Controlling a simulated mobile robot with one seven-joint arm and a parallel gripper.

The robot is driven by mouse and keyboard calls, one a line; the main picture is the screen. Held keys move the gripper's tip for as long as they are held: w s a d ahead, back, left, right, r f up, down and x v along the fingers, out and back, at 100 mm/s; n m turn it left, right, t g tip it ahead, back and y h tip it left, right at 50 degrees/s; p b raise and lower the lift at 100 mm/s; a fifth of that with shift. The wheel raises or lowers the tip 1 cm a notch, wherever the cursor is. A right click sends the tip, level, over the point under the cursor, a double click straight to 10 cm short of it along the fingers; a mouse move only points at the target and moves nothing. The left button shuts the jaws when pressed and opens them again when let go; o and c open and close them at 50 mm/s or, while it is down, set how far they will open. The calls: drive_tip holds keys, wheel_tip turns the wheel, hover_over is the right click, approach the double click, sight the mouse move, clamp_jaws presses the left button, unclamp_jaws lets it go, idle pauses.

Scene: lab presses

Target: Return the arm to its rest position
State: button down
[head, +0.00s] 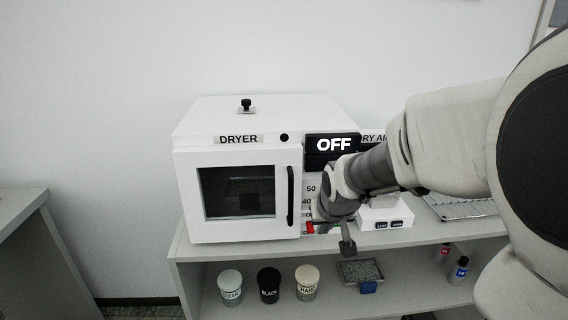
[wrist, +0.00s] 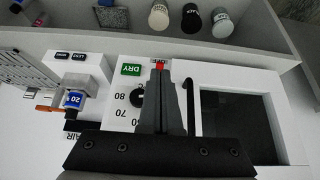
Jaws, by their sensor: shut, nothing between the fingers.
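My gripper (head: 348,243) hangs fingers down in front of the right side of the white dryer (head: 236,225), at the end of my arm, which comes in from the right. In the wrist view my gripper (wrist: 170,72) is shut with nothing between its fingers, in front of the dryer's control panel. The dryer's door is closed, with its dark handle (head: 291,195) just left of my gripper. A display (head: 332,145) on the dryer reads OFF. The wrist view shows a green DRY button (wrist: 131,69) and a dark knob (wrist: 137,95) beside my fingers.
Jars labelled CLEAN (head: 230,288), BLACK (head: 268,286) and HARD (head: 307,283) stand on the lower shelf, near a tray (head: 361,272). A small white device (head: 386,216) and a wire rack (head: 462,207) are right of the dryer. A grey table (head: 30,235) stands left, across a gap.

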drive_tip(key=s+r+p, duration=0.2)
drive_tip(key=s+r, duration=0.4)
drive_tip(key=s, duration=0.5)
drive_tip(key=s+r+p, duration=0.3)
drive_tip(key=s+r, duration=0.4)
drive_tip(key=s, duration=0.5)
drive_tip(key=shift+r+g, duration=0.2)
drive_tip(key=shift+g, duration=0.2)
drive_tip(key=c, duration=1.6)
unclamp_jaws()
drive_tip(key=shift+d, duration=0.1)
